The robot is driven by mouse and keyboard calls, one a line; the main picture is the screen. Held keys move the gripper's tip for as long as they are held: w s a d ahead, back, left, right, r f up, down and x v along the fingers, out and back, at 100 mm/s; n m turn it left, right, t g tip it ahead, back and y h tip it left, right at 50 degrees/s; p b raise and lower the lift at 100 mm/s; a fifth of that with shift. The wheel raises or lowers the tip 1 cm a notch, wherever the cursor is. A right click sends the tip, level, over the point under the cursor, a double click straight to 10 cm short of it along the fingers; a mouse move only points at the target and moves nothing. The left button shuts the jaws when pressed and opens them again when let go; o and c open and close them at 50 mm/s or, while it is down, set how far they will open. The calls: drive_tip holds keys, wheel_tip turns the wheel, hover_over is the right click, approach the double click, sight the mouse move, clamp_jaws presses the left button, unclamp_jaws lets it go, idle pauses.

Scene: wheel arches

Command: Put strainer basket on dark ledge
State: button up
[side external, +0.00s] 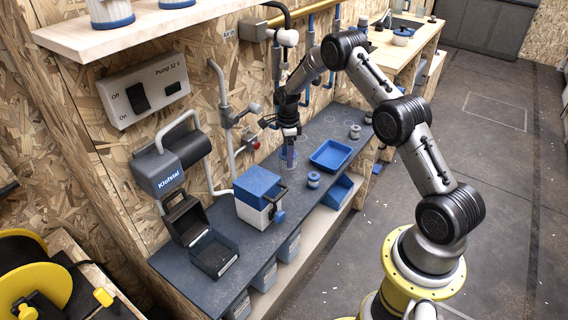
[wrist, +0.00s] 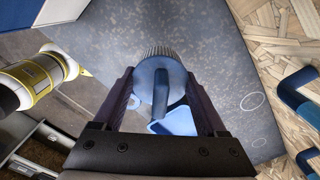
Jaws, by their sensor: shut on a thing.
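The strainer basket (wrist: 160,80) shows in the wrist view as a round blue top with an upright handle and a grey ribbed body. My gripper (wrist: 160,92) is shut on it, with one finger on each side. In the side view my gripper (side external: 290,138) points down over the dark ledge (side external: 322,116). The basket (side external: 289,158) is small there, below the fingers, close to the ledge surface. I cannot tell whether it touches the ledge. The ledge (wrist: 222,65) also fills the middle of the wrist view.
A blue tray (side external: 331,156) is right of the basket, with a small jar (side external: 313,180) in front. A white and blue box (side external: 259,196) and an open black case (side external: 213,252) stand to the left. Pipes (side external: 222,110) run along the wall behind. Circles mark the bare far part.

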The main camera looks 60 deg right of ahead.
drive_tip(key=w+f, duration=0.1)
drive_tip(key=f, duration=0.1)
drive_tip(key=w+d+f, duration=0.1)
drive_tip(key=w, duration=0.1)
drive_tip(key=shift+d+f, duration=0.1)
drive_tip(key=shift+f, duration=0.3)
drive_tip(key=shift+s+f, duration=0.1)
drive_tip(key=shift+f, duration=1.25)
drive_tip(key=shift+f, duration=0.15)
drive_tip(key=o, duration=1.3)
wheel_tip(320, 180, up, 8)
drive_tip(key=shift+f, duration=0.1)
drive_tip(key=shift+s, duration=0.1)
